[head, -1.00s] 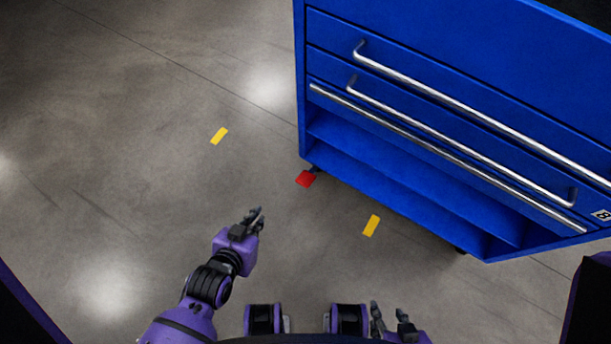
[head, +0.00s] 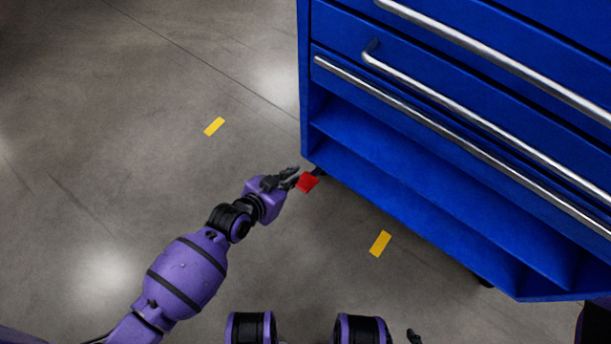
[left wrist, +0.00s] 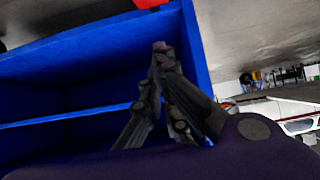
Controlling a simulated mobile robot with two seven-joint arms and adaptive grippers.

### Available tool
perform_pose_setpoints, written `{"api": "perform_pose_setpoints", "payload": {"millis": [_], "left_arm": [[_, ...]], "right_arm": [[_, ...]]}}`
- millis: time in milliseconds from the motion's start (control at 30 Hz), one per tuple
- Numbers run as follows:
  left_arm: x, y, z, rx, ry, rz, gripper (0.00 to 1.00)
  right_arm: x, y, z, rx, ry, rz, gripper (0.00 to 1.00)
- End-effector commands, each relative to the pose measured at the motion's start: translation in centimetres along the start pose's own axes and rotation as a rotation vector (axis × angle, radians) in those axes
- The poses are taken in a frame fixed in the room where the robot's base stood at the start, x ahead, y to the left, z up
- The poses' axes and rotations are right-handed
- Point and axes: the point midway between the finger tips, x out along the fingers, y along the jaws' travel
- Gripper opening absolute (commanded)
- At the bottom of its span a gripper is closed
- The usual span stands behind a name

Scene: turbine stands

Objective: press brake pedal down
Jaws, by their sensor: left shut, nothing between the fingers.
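The brake pedal (head: 307,183) is a small red plate at the lower front left corner of the blue cart (head: 425,200). Part of a red piece, likely the pedal, also shows at the top edge of the left wrist view (left wrist: 150,3). My left gripper (head: 293,178) is just left of the pedal, very close in the picture; I cannot tell whether it touches. In the left wrist view its fingertips (left wrist: 160,47) are together with nothing between them. Only a dark tip of my right gripper (head: 413,337) shows at the bottom edge.
The cart has drawers with long metal handles (head: 480,120) and open lower shelves. Two yellow floor marks lie on the grey concrete, one at the left (head: 214,126) and one in front of the cart (head: 380,244).

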Motion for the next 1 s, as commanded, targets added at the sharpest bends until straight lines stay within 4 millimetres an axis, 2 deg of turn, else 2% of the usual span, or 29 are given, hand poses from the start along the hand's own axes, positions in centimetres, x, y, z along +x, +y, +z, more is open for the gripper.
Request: {"api": "perform_pose_setpoints", "payload": {"millis": [367,467,867,1000], "left_arm": [[0.6,0.0,0.2,-0.001,-0.003,-0.001,0.0],[1.9,0.1,0.2,-0.002,-0.001,0.0,0.0],[10.3,0.1,0.5,-0.002,-0.004,0.001,0.0],[10.7,0.1,2.8,-0.001,-0.007,0.0,0.0]], "right_arm": [[0.3,0.0,0.2,0.0,-0.003,-0.001,0.4],[0.7,-0.1,0.7,0.001,-0.008,-0.001,0.4],[3.9,-0.2,3.5,0.001,-0.044,-0.003,0.4],[4.8,-0.2,4.2,-0.001,-0.055,-0.005,0.4]]}}
